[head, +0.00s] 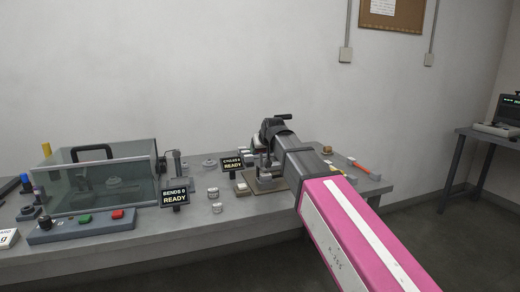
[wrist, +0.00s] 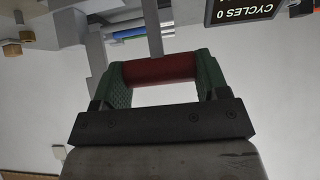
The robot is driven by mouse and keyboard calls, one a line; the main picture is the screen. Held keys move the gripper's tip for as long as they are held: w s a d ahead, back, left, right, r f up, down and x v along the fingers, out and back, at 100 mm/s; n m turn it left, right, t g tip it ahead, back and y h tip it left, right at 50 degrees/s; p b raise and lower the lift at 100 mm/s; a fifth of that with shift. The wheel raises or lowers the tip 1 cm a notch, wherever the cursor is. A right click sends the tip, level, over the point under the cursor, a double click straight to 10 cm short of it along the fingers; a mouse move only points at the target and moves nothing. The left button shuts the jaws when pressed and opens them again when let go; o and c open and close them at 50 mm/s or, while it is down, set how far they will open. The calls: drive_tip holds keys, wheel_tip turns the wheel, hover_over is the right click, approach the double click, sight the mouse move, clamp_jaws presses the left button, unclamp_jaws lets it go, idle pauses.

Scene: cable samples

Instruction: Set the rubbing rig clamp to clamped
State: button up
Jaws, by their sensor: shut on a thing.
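My gripper (wrist: 160,80) has two green-padded fingers, one at each end of a red cylindrical grip (wrist: 160,68). The fingers are shut on this grip, which is joined to a thin grey bar in the wrist view. In the head view my arm comes in from the lower right and reaches over the rubbing rig (head: 264,184) on the bench. My wrist hides most of the rig and its lever there. The rig's sign (head: 232,164) reads CYCLES 0, READY. I cannot tell from these views whether the clamp is open or clamped.
A clear-covered box (head: 95,180) with a black handle stands left on the bench (head: 140,252), behind a control panel with green and red buttons (head: 88,220). A red-handled tool (head: 362,168) lies right of my arm.

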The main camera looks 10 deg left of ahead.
drive_tip(key=shift+s+d, duration=0.35)
drive_tip(key=shift+s, duration=0.3)
drive_tip(key=shift+s+d+f, duration=0.1)
drive_tip(key=shift+f, duration=0.05)
drive_tip(key=o, duration=1.3)
drive_tip(key=v, duration=1)
drive_tip(key=shift+s+d+r, duration=0.2)
drive_tip(key=shift+s+r, duration=0.05)
